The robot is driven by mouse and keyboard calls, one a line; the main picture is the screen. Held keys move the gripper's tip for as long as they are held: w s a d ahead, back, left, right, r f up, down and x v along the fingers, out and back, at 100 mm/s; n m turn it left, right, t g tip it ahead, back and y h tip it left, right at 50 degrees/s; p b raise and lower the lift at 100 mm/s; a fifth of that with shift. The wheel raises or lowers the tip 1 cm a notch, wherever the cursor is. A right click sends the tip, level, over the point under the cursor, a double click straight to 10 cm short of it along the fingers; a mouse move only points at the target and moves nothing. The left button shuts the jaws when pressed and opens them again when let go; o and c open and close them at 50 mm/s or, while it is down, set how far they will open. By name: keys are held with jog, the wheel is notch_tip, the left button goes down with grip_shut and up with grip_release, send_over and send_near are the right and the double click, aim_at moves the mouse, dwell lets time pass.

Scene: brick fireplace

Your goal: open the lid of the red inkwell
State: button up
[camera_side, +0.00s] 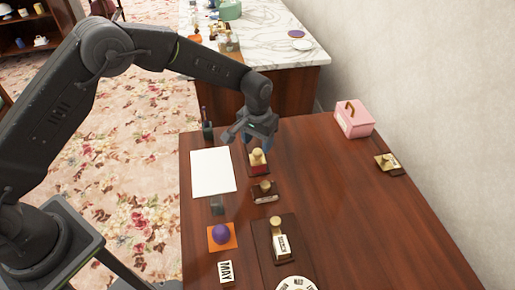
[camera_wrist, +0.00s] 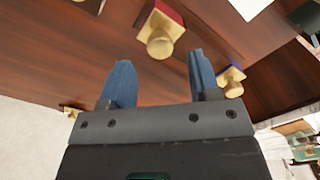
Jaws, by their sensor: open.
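The red inkwell (camera_side: 259,168) stands on the wooden desk, right of the white sheet, with a brass knob on its top. In the wrist view the red inkwell (camera_wrist: 161,30) lies just past my fingertips, its round brass knob facing the camera and lined up with the gap between them. Its lid looks shut. My gripper (camera_side: 258,139) is open and empty above and slightly behind the inkwell. Its two blue fingers (camera_wrist: 160,60) are spread wide and do not appear to touch it. A similar blue inkwell (camera_wrist: 232,81) shows beside the right finger.
A brass-topped stamp (camera_side: 264,190) and a larger stamp (camera_side: 279,242) stand nearer the front. A pink box (camera_side: 354,120) stands back right. The desk's right side is mostly clear.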

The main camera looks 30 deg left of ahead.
aim_at(258, 151)
jog(key=shift+f, duration=1.75)
jog(key=shift+c, duration=0.4)
grip_shut()
